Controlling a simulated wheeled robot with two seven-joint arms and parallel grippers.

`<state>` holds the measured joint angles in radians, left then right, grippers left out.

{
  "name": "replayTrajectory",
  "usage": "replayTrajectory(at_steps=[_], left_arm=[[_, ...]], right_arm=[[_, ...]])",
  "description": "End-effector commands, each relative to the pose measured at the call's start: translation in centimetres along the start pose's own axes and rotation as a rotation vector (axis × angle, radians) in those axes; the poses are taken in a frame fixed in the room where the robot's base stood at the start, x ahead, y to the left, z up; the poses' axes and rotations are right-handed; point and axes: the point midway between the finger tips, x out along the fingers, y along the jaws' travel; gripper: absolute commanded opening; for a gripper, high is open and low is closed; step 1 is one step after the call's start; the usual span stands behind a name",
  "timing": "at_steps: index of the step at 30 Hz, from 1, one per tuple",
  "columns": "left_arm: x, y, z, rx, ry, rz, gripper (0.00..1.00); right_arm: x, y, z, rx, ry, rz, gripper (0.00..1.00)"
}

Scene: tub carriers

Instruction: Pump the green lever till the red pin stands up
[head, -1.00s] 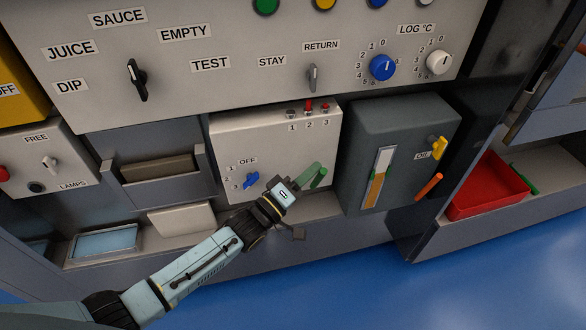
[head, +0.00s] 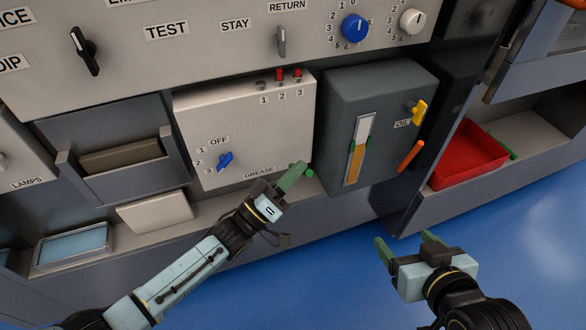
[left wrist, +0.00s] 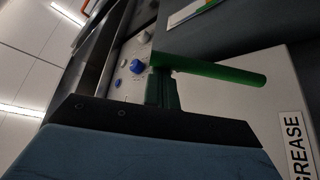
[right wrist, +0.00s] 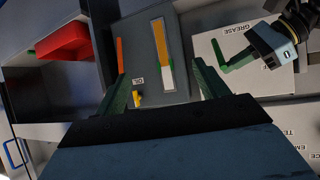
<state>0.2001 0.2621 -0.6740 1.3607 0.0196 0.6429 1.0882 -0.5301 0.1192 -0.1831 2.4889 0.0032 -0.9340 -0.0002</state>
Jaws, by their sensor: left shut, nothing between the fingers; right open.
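The grease box (head: 245,125) has a green lever (head: 310,173) at its lower right corner. The lever crosses the left wrist view (left wrist: 225,74) as a green rod. My left gripper (head: 296,172) is shut and empty, its fingertips at the lever; whether they touch it I cannot tell. On the box top, red pin 2 (head: 280,75) and red pin 3 (head: 298,74) show, with a dark stub (head: 262,83) at 1. A blue selector knob (head: 225,160) sits by OFF, 1, 2, 3. My right gripper (head: 405,243) is open and empty, low in front of the oil box.
The dark oil box (head: 340,100) with a gauge, yellow tap (head: 418,110) and orange handle (head: 411,156) stands right of the grease box. A red bin (head: 465,160) sits further right. A panel of knobs hangs above. Blue floor is clear in front.

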Motion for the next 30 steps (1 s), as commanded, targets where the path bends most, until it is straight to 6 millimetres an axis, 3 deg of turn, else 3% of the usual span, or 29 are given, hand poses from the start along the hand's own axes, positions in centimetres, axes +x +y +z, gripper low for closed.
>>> replayTrajectory(at_steps=[7,23,30], left_arm=[[-0.3,0.0,0.7,0.023,-0.008,0.012,0.00],[-0.6,-0.1,0.9,0.024,-0.012,0.010,0.00],[-3.5,-0.5,0.8,0.023,-0.015,0.010,0.00]], right_arm=[[0.2,-0.3,-1.5,0.000,0.090,-0.007,0.73],[0.2,-0.3,-1.7,-0.001,0.100,-0.008,0.73],[0.2,-0.3,-1.5,-0.001,0.086,-0.007,0.73]])
